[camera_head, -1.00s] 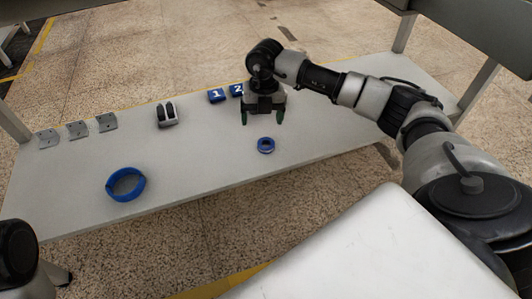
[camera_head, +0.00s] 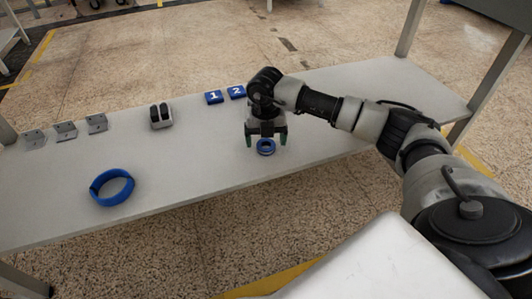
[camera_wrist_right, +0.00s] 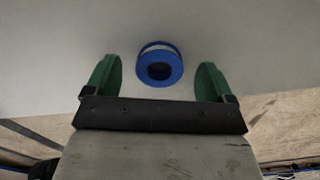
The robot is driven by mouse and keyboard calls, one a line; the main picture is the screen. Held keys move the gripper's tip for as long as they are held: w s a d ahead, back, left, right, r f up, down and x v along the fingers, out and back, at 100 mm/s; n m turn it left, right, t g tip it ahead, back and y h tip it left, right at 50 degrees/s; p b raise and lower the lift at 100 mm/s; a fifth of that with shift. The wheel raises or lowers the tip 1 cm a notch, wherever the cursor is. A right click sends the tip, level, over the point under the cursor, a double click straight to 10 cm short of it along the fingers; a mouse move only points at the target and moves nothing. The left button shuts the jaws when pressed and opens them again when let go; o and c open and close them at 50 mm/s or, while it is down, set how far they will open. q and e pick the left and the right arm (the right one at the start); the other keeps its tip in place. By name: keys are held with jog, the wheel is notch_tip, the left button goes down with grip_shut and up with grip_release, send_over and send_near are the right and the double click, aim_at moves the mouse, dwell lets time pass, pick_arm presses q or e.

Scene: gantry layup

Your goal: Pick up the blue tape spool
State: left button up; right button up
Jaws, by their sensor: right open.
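The blue tape spool (camera_head: 265,146) is a small blue ring with a dark middle, lying on the pale table (camera_head: 200,165) near its front edge. My right gripper (camera_head: 266,142) is above it, with its two green-tipped fingers to either side of the spool in the head view. In the right wrist view the spool (camera_wrist_right: 159,66) shows between and a little beyond the open green fingers (camera_wrist_right: 160,82). The gripper is open and empty; I cannot tell how high it is above the spool. My left gripper is not in view.
A larger blue ring (camera_head: 111,187) lies at the table's left front. The table's right part is clear.

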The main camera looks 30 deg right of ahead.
jog(key=shift+f, duration=0.7)
jog(key=shift+r, duration=0.1)
jog(key=c, duration=1)
jog(key=shift+r, duration=0.1)
